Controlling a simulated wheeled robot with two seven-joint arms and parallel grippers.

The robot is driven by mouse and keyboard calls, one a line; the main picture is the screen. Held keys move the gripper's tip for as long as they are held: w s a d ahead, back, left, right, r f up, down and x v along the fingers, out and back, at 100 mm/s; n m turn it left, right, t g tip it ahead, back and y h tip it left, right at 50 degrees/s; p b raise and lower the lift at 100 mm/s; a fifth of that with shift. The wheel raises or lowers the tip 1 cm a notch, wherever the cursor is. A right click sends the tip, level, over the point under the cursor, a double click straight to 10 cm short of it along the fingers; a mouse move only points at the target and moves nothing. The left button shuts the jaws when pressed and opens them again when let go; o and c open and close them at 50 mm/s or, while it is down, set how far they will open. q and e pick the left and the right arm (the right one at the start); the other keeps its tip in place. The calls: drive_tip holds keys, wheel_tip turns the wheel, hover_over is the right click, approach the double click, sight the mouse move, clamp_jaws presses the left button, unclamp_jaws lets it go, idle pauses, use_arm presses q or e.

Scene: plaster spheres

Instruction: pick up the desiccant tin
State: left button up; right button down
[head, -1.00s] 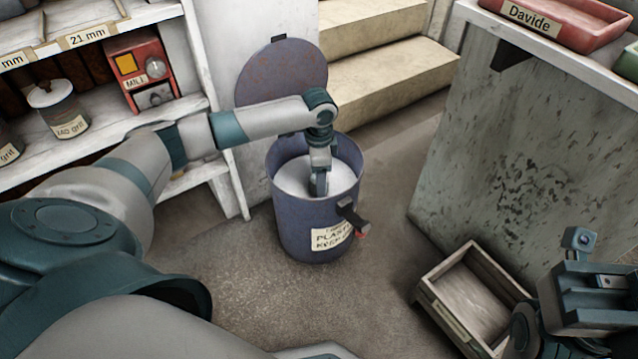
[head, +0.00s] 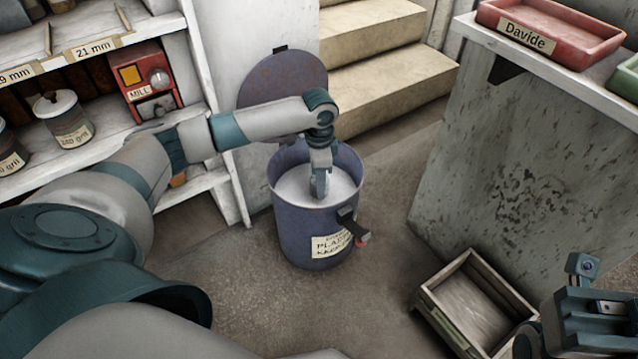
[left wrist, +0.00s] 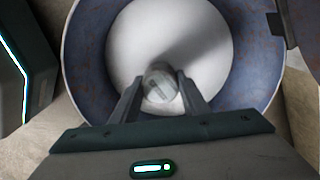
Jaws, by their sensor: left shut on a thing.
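The desiccant tin (left wrist: 160,84) is a small grey round thing between my left fingertips in the left wrist view. In the head view I cannot tell it apart from the gripper. My left gripper (head: 320,186) points down into the mouth of a blue-grey bin (head: 300,225) and is shut on the tin. White plaster powder (head: 343,187) fills the bin below the tin, and it also shows in the left wrist view (left wrist: 205,55). I cannot tell whether the tin touches the powder. My right gripper (head: 605,307) is at the lower right, away from the bin.
The bin's round lid (head: 280,82) stands open behind it. A black latch (head: 352,225) sticks out at its right. Shelves (head: 215,180) stand at left, steps (head: 385,80) behind, a workbench (head: 520,150) at right. A wooden crate (head: 432,312) sits on the floor.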

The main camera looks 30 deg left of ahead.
use_arm(q)
wheel_tip(320, 180, up, 7)
drive_tip(key=p, duration=0.3)
drive_tip(key=shift+r, duration=0.15)
drive_tip(key=shift+d, duration=0.15)
idle(1.5)
